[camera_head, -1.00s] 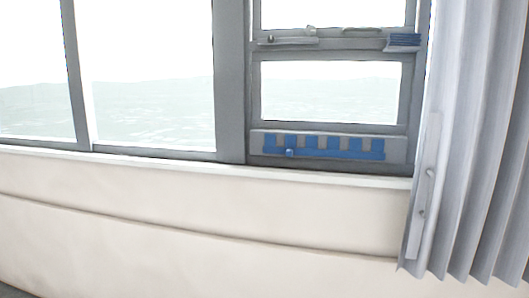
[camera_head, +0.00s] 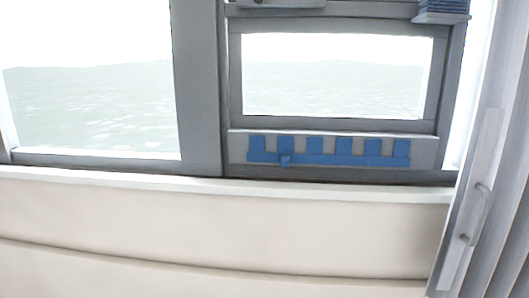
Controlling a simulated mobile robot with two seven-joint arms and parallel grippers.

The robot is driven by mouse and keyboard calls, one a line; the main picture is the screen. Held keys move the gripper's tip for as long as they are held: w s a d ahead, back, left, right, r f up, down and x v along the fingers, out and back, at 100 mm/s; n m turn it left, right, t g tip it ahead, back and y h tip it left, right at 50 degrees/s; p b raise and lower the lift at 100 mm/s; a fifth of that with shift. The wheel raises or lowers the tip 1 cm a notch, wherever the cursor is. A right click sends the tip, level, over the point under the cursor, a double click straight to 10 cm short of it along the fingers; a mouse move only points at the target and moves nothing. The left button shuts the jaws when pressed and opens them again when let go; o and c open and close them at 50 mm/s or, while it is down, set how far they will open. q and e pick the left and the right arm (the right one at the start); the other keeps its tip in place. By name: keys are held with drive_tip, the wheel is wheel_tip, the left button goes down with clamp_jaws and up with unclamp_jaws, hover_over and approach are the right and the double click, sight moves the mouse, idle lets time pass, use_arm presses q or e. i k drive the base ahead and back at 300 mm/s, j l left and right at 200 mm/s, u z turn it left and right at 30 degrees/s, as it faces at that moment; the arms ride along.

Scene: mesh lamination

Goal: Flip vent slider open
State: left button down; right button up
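The vent panel (camera_head: 435,150) is a grey strip below the small window pane on the right side of the frame. A blue slider (camera_head: 345,160) with several upright blue tabs lies along it. Grey gaps show between the blue tabs. Neither of my grippers is in the head view.
A white sill (camera_head: 330,190) runs below the vent, above a cream wall (camera_head: 220,235). A grey curtain (camera_head: 505,200) and a pale bar with a handle (camera_head: 477,214) stand at the right. A blue stacked item (camera_head: 442,10) sits at upper right. The space before the vent is clear.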

sight(285, 155)
drive_tip(key=i+l, duration=0.6)
drive_tip(key=i, duration=0.2)
